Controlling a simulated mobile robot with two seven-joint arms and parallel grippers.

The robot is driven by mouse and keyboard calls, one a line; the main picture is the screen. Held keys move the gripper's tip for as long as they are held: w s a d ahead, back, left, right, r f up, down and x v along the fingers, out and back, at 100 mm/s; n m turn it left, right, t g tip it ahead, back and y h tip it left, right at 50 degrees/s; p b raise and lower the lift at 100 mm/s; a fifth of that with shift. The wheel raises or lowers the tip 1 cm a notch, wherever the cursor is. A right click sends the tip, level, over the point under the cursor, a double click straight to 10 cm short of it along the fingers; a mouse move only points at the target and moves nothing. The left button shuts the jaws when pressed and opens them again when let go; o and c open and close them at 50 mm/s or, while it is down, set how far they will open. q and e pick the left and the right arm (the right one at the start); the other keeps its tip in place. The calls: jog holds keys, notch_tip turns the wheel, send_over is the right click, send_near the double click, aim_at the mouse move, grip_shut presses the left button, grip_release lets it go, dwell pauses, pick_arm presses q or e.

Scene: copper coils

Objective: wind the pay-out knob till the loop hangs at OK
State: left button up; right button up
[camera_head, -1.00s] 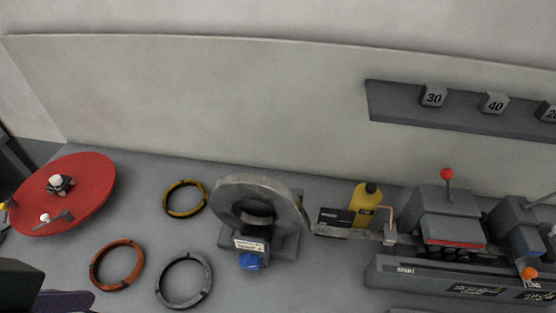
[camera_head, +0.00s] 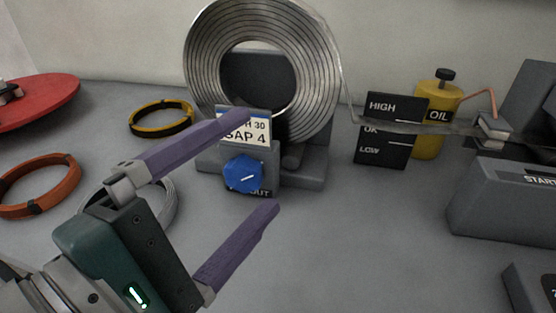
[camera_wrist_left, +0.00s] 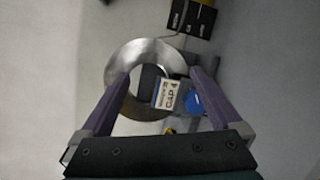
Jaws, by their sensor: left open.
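The blue pay-out knob (camera_head: 244,174), with a white pointer line, sits low on the front of the coil stand, under a card reading GAP 4. The metal coil (camera_head: 205,60) stands upright behind it. Its strip (camera_head: 440,126) drops from the coil's right side and runs right across the HIGH/OK/LOW board (camera_head: 385,150), near the upper mark and partly over the OK label. My left gripper (camera_head: 260,162) is open and empty, its purple fingers pointing at the knob. The left wrist view shows the knob (camera_wrist_left: 194,102) beside the right-hand finger. My right gripper is out of view.
Grey machine blocks (camera_head: 505,205) stand at the right. Yellow (camera_head: 160,118), orange (camera_head: 40,186) and grey rings lie left, the grey partly hidden by my gripper. The bench right of my gripper is clear.

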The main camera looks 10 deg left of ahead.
aim_at(243, 179)
pick_arm(q)
jog(key=a+f+n+y+b, duration=0.1)
jog(key=f+n+b, duration=0.1)
jog(key=f, duration=0.2)
jog(key=a+f+n+t+y+b, duration=0.1)
jog(key=a+f+n+y+b, duration=0.1)
jog(key=f+n+b, duration=0.1)
jog(key=w+a+f+n+y+b, duration=0.1)
jog(key=f+n+b, duration=0.1)
jog(key=f+b, duration=0.1)
jog(key=shift+a+f+n+t, duration=0.15)
jog(key=shift+f+n+t, duration=0.05)
jog(key=shift+f, duration=0.25)
jog(key=shift+a+f+n+t, duration=0.15)
jog(key=shift+f+n+t, duration=0.05)
jog(key=shift+f, duration=0.25)
jog(key=shift+a+f+n+y, duration=0.2)
jog(key=shift+n+y, duration=0.1)
jog(key=shift+y, duration=0.2)
jog(key=shift+w, duration=0.25)
jog(key=w, duration=0.9)
jog(key=shift+w+d+r, duration=0.1)
jog(key=shift+w+d, duration=0.05)
jog(key=shift+w, duration=0.05)
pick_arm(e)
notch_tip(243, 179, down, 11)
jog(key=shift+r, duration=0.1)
pick_arm(q)
jog(key=c, duration=1.4)
